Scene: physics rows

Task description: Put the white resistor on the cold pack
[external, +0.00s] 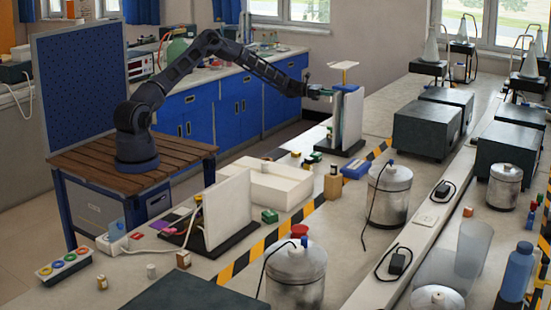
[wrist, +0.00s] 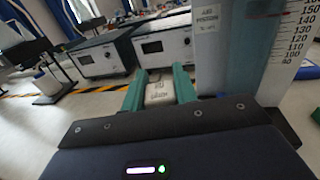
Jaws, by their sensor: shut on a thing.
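The white resistor (wrist: 160,92) is a small pale block with dark print, seen in the wrist view between two teal fingers. My gripper (wrist: 159,88) is shut on it. In the external view my gripper (external: 322,92) is held out above the bench, at the left side of an upright panel stand; the resistor is too small to make out there. A flat blue block (external: 356,168) lies on the bench below and right of the stand, by the striped tape. It may be the cold pack, but I cannot tell for sure.
The upright stand (external: 350,118) with a printed scale (wrist: 290,40) is close on the right in the wrist view. Dark boxes (external: 427,130) stand farther right.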

